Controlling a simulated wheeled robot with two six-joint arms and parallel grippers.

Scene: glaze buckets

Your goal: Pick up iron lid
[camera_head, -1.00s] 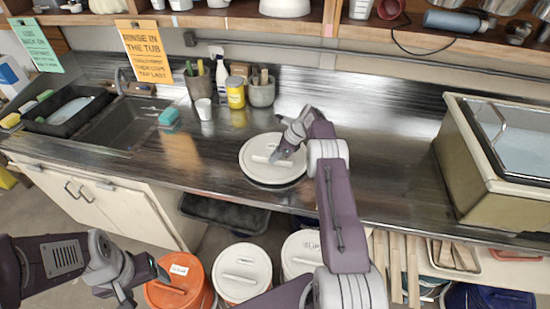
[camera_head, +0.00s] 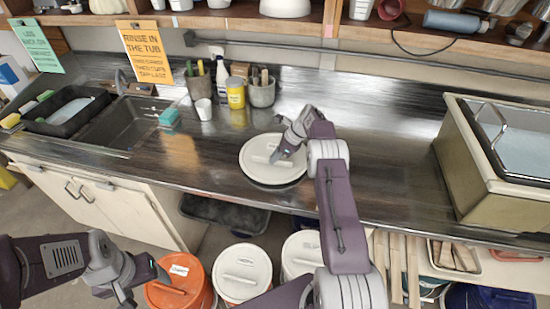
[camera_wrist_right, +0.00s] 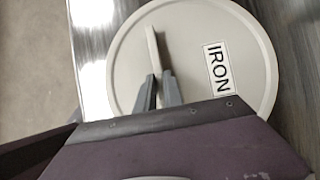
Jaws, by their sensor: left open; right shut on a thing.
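The iron lid (camera_head: 258,170) is a round, off-white lid on the steel counter, with a raised bar handle. In the right wrist view the lid (camera_wrist_right: 195,40) carries a label reading IRON. My right gripper (camera_head: 277,157) is over the lid, and in the wrist view its fingers (camera_wrist_right: 158,92) are closed around the bar handle. A dark shadow shows along the lid's near edge; I cannot tell whether it is raised off the counter. My left gripper (camera_head: 143,287) is open and empty, low at the left, beside the orange bucket.
Below the counter stand an orange-lidded bucket (camera_head: 184,283) and white-lidded buckets (camera_head: 242,272). Cups, a yellow jar (camera_head: 236,93) and brush pots stand behind the lid. A sink (camera_head: 118,125) is at left, a large beige tub (camera_head: 470,185) at right. The counter between lid and tub is clear.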

